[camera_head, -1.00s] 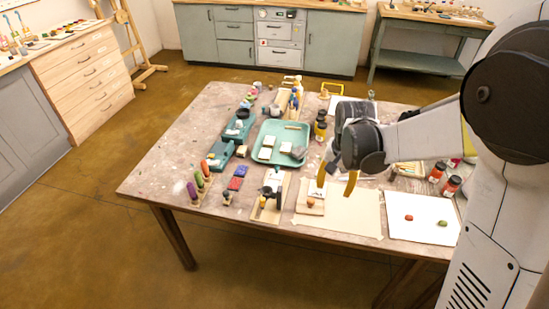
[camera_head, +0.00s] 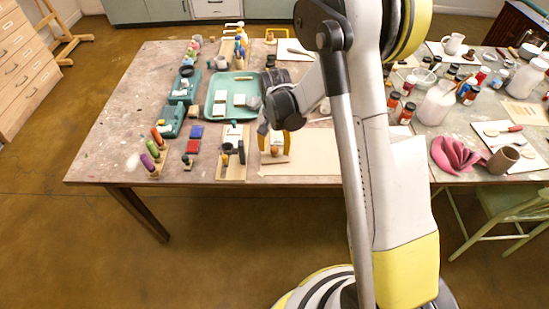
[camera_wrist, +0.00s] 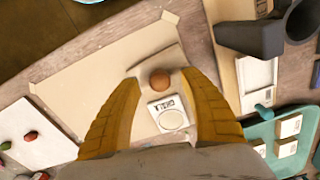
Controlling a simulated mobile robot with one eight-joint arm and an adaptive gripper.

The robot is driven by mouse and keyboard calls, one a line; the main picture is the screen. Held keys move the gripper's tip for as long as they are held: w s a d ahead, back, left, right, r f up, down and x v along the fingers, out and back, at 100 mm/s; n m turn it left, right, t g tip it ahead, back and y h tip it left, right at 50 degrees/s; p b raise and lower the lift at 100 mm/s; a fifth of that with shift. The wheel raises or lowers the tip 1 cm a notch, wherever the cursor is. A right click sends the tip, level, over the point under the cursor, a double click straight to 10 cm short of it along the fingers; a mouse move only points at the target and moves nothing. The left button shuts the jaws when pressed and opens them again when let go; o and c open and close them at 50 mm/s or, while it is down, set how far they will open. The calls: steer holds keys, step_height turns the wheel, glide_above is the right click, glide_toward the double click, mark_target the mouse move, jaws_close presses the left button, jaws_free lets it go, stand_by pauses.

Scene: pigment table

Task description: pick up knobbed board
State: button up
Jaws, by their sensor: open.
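The knobbed board (camera_wrist: 146,98) is a small pale board with a round brown knob (camera_wrist: 159,80) and a label with a printed oval. It lies on the table near the front edge, at the edge of a tan paper sheet, and also shows in the head view (camera_head: 274,159). My gripper (camera_wrist: 160,78) is open, its two yellow fingers on either side of the board's knob end. In the head view my gripper (camera_head: 275,143) is over the board, fingers pointing down. Whether the fingers touch it cannot be told.
A teal tray (camera_head: 212,110) with pale blocks lies behind and left of the board. A wooden board with a dark tool (camera_head: 232,160) stands close on its left. The tan paper (camera_wrist: 95,75) beside it is bare. Jars and bottles crowd the table's right side.

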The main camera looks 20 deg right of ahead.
step_height(320, 180, down, 2)
steer(key=shift+r, duration=0.1)
jaws_close()
step_height(320, 180, up, 4)
steer(key=shift+r+p, duration=0.2)
steer(key=shift+p, duration=0.8)
steer(key=s+d+r+p, duration=0.3)
steer(key=d+r, duration=0.3)
steer(key=d, duration=0.4)
steer(key=shift+s+d+r, duration=0.3)
steer(key=shift+s+d, duration=0.1)
steer(key=shift+s, duration=0.3)
